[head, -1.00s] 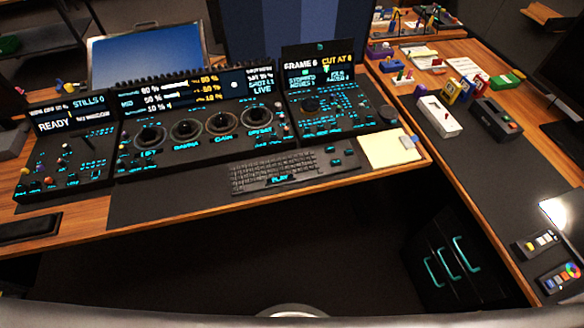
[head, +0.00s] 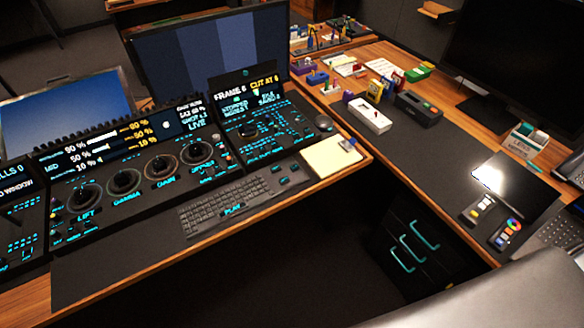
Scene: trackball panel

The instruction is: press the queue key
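The trackball panel (head: 150,185) stands on the wooden desk at the left, with several ringed trackballs labelled lift, gamma, gain and offset in a row. A right-hand panel section (head: 262,128) carries many small cyan-lit keys and a screen reading "FRAME 6" and "CUT AT 6". A black keyboard (head: 222,206) with a lit "PLAY" label lies in front. The small key labels are too fine to read, so I cannot tell which one is the queue key. Neither of my grippers shows in the head view.
A yellow notepad (head: 333,157) lies at the desk's front right corner. The right desk holds a white box (head: 369,115), a black device (head: 418,108), a bright tablet (head: 492,178) and small controllers. Drawers with cyan handles (head: 420,236) stand below. A dark gap separates the desks.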

